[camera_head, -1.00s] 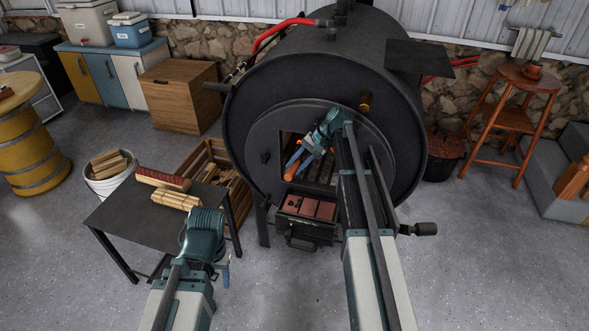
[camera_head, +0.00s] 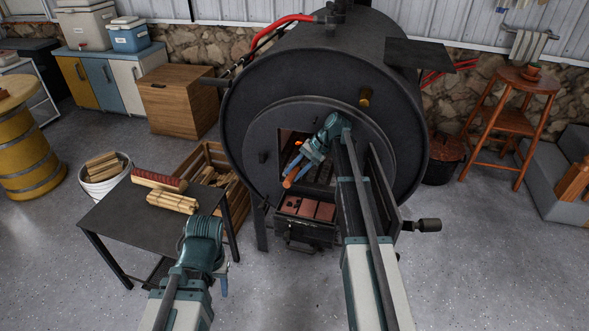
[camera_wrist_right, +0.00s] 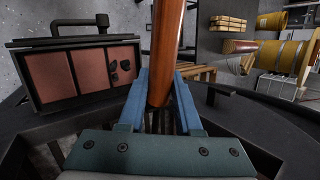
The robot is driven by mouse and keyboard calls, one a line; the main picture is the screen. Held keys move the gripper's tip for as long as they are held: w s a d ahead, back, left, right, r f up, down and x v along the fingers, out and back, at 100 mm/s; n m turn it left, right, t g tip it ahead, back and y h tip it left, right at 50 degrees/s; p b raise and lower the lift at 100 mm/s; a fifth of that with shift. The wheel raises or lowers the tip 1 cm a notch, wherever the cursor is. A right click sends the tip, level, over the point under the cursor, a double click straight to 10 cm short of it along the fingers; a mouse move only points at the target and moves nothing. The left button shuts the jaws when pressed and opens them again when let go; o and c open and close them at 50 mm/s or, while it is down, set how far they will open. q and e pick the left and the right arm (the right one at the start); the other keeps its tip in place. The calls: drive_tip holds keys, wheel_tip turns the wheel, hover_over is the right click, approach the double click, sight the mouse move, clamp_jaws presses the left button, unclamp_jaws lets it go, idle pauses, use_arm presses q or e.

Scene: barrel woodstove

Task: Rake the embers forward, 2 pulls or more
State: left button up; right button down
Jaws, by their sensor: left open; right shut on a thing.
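The black barrel stove (camera_head: 250,110) stands ahead with its firebox opening uncovered. A small orange glow of embers (camera_head: 298,144) shows inside; most of the bed is hidden. My right gripper (camera_head: 296,170) is at the opening, shut on a round wooden handle (camera_head: 288,183), apparently the rake's. In the right wrist view the handle (camera_wrist_right: 167,50) runs up between the two blue fingers (camera_wrist_right: 160,92). The rake's head is not visible. My left gripper (camera_head: 223,280) is open and empty, low in front of the small table.
A brick-lined tray (camera_head: 308,209) juts out below the opening; dark lumps (camera_wrist_right: 121,68) lie on it. A lidded pot (camera_head: 446,150) stands right of the stove.

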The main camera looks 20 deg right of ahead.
sight(288, 186)
drive_tip(key=shift+s+a+f, duration=0.1)
drive_tip(key=shift+s+f, duration=0.15)
drive_tip(key=shift+f, duration=0.1)
drive_tip(key=s+a, duration=0.1)
drive_tip(key=s, duration=0.1)
drive_tip(key=s+a+r+p, duration=0.1)
drive_tip(key=s+a, duration=0.1)
drive_tip(key=s, duration=0.1)
drive_tip(key=s+a+r+p, duration=0.1)
drive_tip(key=s+a, duration=0.1)
drive_tip(key=s, duration=0.1)
drive_tip(key=shift+a+r, duration=0.15)
drive_tip(key=shift+a, duration=0.1)
drive_tip(key=shift+s+a+r+p, duration=0.1)
drive_tip(key=shift+s+r+p, duration=0.05)
drive_tip(key=shift+r+p, duration=0.7)
drive_tip(key=shift+s+a+r+p, duration=0.1)
drive_tip(key=shift+s+r+p, duration=0.05)
drive_tip(key=shift+r+p, duration=0.65)
drive_tip(key=shift+f, duration=0.1)
